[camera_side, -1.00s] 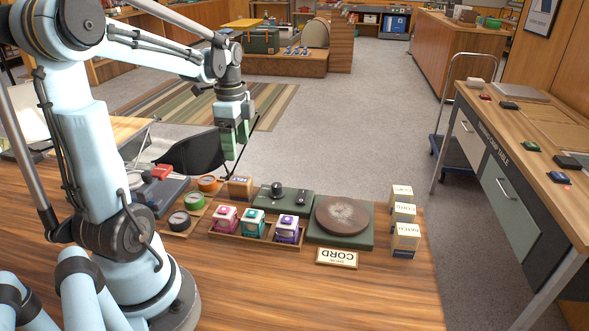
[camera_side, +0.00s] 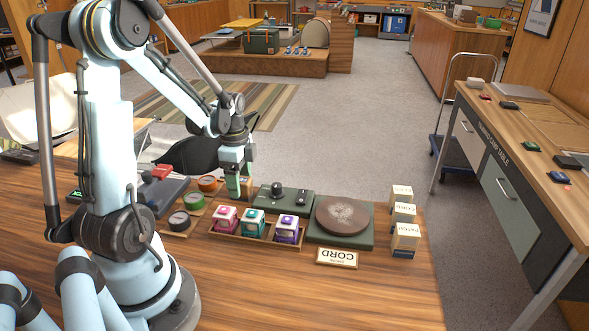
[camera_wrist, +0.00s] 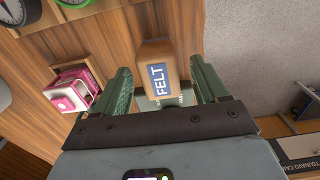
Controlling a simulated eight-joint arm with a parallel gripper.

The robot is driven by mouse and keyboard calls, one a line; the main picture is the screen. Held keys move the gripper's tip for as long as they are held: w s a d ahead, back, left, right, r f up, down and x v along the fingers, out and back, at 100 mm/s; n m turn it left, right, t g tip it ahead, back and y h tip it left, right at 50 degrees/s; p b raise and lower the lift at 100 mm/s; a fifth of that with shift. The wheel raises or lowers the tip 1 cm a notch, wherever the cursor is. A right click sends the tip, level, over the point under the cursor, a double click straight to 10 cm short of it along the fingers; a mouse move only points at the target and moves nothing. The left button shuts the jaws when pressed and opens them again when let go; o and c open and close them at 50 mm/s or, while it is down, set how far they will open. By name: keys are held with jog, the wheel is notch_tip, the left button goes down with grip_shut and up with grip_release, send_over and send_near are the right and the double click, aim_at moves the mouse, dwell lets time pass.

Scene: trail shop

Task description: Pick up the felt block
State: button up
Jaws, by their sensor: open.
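The felt block (camera_wrist: 152,54) is tan with a blue label reading FELT. In the wrist view it stands between the two green fingers of my gripper (camera_wrist: 161,66), with gaps visible on both sides. My gripper is open. In the side view my gripper (camera_side: 238,188) is low over the back of the wooden table, at the block's place, and hides most of the block there.
In front is a wooden tray (camera_side: 240,236) with pink, teal and purple boxes. Round dials (camera_side: 180,221) are at its left. A green scale (camera_side: 342,240) with a round brown top and several CORD boxes (camera_side: 404,234) stand to the right.

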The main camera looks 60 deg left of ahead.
aim_at(242, 182)
jog(key=shift+f, duration=0.5)
jog(key=shift+c, duration=0.3)
jog(key=c, duration=1)
jog(key=shift+r, duration=0.1)
jog(key=shift+r, duration=0.5)
jog(key=r, duration=0.2)
jog(key=d+r, duration=0.1)
jog(key=shift+d+r, duration=0.2)
jog(key=shift+r, duration=0.15)
jog(key=w+d+r, duration=0.1)
jog(key=d+r, duration=0.5)
jog(key=d, duration=0.4)
jog(key=shift+w+d, duration=0.15)
jog(key=shift+w, duration=0.15)
